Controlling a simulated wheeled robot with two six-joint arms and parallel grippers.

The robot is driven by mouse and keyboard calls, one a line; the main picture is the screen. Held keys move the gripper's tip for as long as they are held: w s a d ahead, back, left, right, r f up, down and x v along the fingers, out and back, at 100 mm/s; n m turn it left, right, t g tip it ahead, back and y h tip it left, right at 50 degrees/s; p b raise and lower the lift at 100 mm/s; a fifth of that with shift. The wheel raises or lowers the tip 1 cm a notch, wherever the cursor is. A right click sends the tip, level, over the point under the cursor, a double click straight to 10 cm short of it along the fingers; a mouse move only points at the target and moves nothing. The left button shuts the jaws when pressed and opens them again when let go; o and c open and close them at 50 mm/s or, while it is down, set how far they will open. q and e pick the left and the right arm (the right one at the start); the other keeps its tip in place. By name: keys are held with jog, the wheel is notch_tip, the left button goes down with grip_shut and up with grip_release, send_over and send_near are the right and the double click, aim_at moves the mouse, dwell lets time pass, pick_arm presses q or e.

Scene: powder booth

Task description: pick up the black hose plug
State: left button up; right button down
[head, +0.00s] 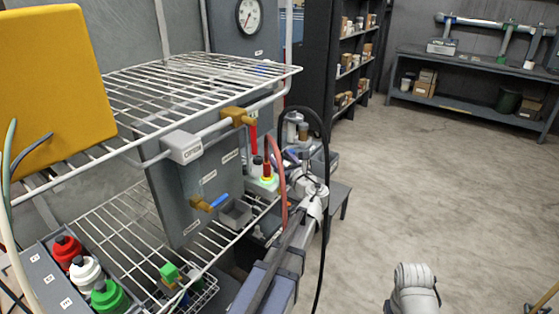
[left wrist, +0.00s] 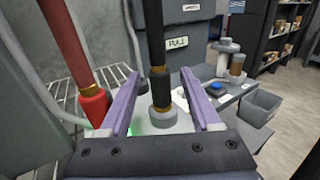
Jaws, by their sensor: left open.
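The black hose plug (left wrist: 160,88) stands upright in the left wrist view, with brass-coloured bands and its black hose rising out of the top. Its lower end sits in a grey collar (left wrist: 163,119) on a pale block. My left gripper (left wrist: 160,76) is open, with one purple finger on each side of the plug. Gaps show between fingers and plug, so it is not clamped. In the head view the black hose (head: 324,133) arches over and hangs down; the plug itself is hard to make out there. My right gripper is not in view.
A red hose plug (left wrist: 94,102) stands just left of the left finger, above a green glow; its red hose (head: 283,190) also shows in the head view. A wire shelf (head: 200,85) is at the left. A grey bin (left wrist: 258,108) is at the right. Open floor lies right.

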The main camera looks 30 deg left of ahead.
pick_arm(q)
jog(key=x, duration=0.3)
jog(key=shift+w+a, duration=0.2)
grip_shut()
dwell(0.4)
